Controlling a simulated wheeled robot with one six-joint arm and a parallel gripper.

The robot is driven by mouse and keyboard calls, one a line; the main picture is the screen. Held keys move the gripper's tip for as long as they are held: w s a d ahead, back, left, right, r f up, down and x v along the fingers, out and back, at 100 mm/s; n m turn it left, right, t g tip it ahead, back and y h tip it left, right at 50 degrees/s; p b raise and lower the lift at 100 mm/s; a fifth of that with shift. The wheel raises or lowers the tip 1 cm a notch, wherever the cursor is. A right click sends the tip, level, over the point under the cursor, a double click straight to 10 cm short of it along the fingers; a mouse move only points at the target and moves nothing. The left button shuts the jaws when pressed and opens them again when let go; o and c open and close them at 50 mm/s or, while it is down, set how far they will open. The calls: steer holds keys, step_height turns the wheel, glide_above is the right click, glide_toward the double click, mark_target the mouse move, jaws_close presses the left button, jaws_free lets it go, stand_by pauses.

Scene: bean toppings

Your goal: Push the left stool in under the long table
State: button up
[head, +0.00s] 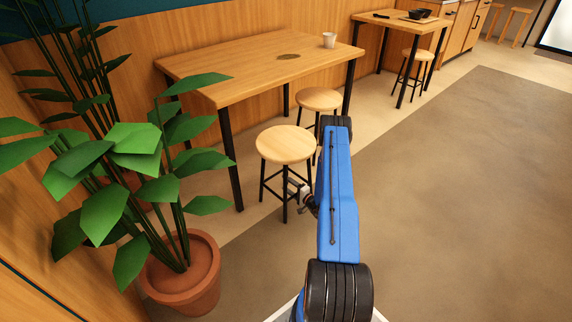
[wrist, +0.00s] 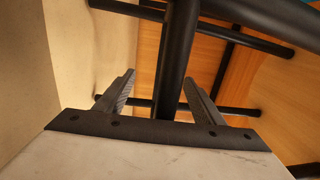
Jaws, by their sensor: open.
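The left stool (head: 286,145) has a round pale wood seat and black legs. It stands upright in front of the long table (head: 245,62), clear of the top's front edge in the head view. My gripper (head: 294,187) is low beside this stool's legs, partly hidden by my blue arm. In the wrist view my gripper (wrist: 160,84) is open, with a black stool leg (wrist: 174,70) standing between its fingers. Space shows on both sides of the leg. Black crossbars (wrist: 235,109) show behind it.
A second stool (head: 318,98) stands close by to the right, near the table's right end. A potted plant (head: 185,280) fills the left side. A smaller table (head: 398,22) is farther back. Open floor (head: 460,200) lies to the right.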

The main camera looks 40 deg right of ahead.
steer(key=w+a, duration=0.2)
steer(key=w, duration=1.9)
steer(key=shift+w+a, duration=0.15)
steer(key=shift+a, duration=0.2)
stand_by(1.5)
steer(key=s+d, duration=0.1)
steer(key=s, duration=1.1)
steer(key=shift+d, duration=0.25)
steer(key=shift+s, duration=0.15)
stand_by(0.6)
